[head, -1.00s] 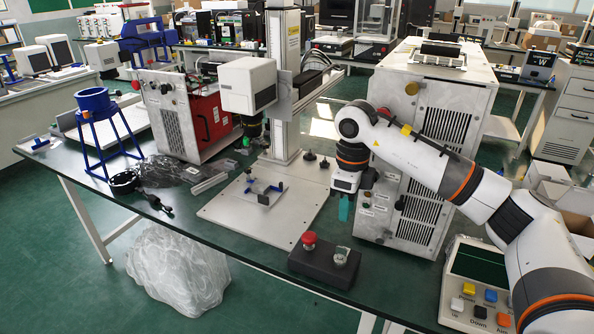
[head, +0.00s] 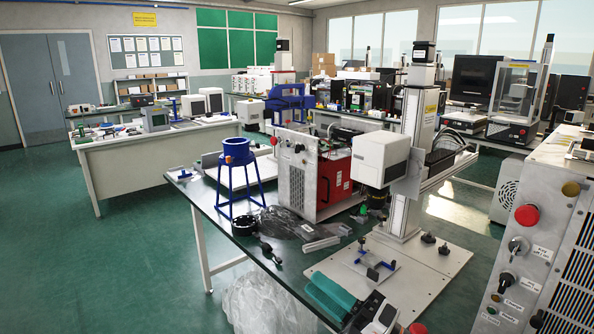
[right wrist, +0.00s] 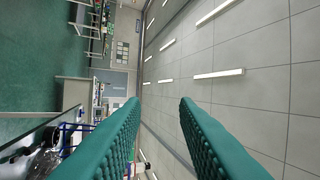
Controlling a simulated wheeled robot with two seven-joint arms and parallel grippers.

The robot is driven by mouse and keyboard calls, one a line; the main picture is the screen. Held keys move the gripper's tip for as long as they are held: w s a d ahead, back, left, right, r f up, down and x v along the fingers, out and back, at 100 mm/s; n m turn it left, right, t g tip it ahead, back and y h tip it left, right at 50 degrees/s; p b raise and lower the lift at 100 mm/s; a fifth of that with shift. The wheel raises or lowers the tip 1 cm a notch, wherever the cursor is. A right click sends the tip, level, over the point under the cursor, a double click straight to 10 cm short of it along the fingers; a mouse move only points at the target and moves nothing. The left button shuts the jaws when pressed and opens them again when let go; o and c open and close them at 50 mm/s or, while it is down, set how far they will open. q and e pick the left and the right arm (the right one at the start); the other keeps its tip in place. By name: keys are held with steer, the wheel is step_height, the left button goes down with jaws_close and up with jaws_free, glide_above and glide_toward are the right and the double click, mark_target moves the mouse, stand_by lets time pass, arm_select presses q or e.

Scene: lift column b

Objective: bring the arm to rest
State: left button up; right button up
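My right gripper (head: 318,288) shows low in the head view, in front of the lift column's base plate. Its teal fingers point to the left and its body lies at the bottom edge. Most of my right arm is out of the picture. In the right wrist view the two ribbed teal fingers (right wrist: 158,106) stand apart with nothing between them. That view is turned on its side and shows the ceiling and the far room. My left gripper is in neither view.
The lift column (head: 405,150) with its white head (head: 382,160) stands on a metal base plate (head: 430,262). A blue stand (head: 237,170) and a red-sided unit (head: 334,183) are on the table. A grey cabinet (head: 535,235) with a red button is close at right. The floor at left is clear.

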steer(key=s+d+f+m+t+h, duration=0.1)
steer(key=d+f+m+h, duration=0.7)
steer(key=m, duration=0.4)
steer(key=s+d+f+m+t+h, duration=0.1)
steer(key=d+f+m+t+h, duration=0.1)
steer(key=d+f+m+h, duration=0.75)
steer(key=s+a+f+m+g+h, duration=0.1)
steer(key=s+f+m+g, duration=0.45)
steer(key=s, duration=0.55)
steer(key=s+f+m+g, duration=0.2)
steer(key=s+f+g, duration=0.55)
steer(key=s, duration=0.35)
steer(key=s+f+x, duration=0.1)
steer(key=s+x, duration=0.2)
steer(key=x, duration=0.9)
steer(key=s+d+x, duration=0.1)
steer(key=s+x, duration=0.1)
steer(key=x, duration=0.9)
steer(key=s+d+f+g+p, duration=0.1)
steer(key=s+d+f, duration=0.1)
steer(key=s+f, duration=1.5)
steer(key=shift+s+g+p, duration=0.25)
steer(key=shift+g+p, duration=0.05)
steer(key=shift+p, duration=0.05)
